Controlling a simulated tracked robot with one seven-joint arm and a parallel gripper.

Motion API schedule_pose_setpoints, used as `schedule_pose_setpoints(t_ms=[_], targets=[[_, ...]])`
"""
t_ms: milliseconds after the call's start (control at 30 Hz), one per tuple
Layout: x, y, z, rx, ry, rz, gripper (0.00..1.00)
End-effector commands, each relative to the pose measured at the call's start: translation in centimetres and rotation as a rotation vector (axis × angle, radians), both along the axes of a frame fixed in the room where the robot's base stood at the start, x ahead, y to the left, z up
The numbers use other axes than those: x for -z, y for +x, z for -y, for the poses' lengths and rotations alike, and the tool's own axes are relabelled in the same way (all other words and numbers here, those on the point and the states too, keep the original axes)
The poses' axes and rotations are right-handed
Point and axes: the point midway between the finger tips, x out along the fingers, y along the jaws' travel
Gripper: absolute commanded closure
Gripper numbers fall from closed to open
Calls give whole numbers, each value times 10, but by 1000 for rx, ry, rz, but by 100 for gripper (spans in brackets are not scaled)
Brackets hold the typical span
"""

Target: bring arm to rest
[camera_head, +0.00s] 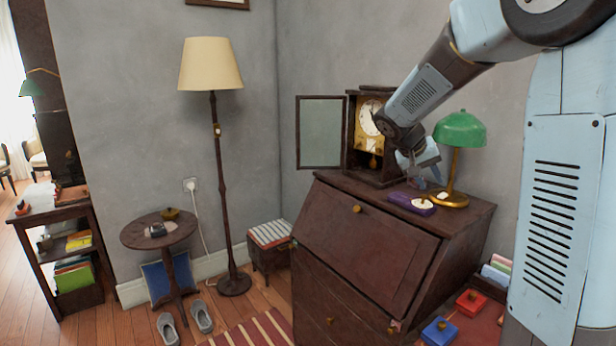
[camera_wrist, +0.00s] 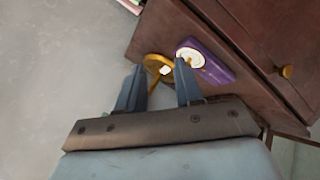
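My gripper (camera_head: 420,178) hangs from my arm over the top of the dark wooden bureau (camera_head: 365,230), in front of the open clock and left of the green lamp. In the wrist view, my gripper (camera_wrist: 160,75) shows two blue-grey fingers spread apart with nothing held between them. Beyond the gap lie the lamp's gold base (camera_wrist: 151,63) and a small white piece (camera_wrist: 165,70). A purple box (camera_wrist: 217,69) with a white and gold disc is just right of the fingers, apparently below them. My arm reaches in from the upper right.
The clock (camera_head: 369,118) has its glass door (camera_head: 321,132) swung open to the left. The green lamp (camera_head: 460,130) stands close to my gripper. Red (camera_head: 471,302) and blue (camera_head: 439,331) boxes sit low at right. A floor lamp (camera_head: 211,64) and round table (camera_head: 140,232) stand left.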

Motion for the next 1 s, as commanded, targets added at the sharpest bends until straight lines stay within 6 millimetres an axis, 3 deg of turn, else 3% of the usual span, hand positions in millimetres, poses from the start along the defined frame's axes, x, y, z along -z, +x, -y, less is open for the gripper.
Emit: schedule_pose_setpoints(t_ms=[100,467,1000], targets=[[-8,-35,3,-11,87,-4,64],[-24,-134,-10,-87,302,9,64],[-28,-271,-55,-247,486,109,64]])
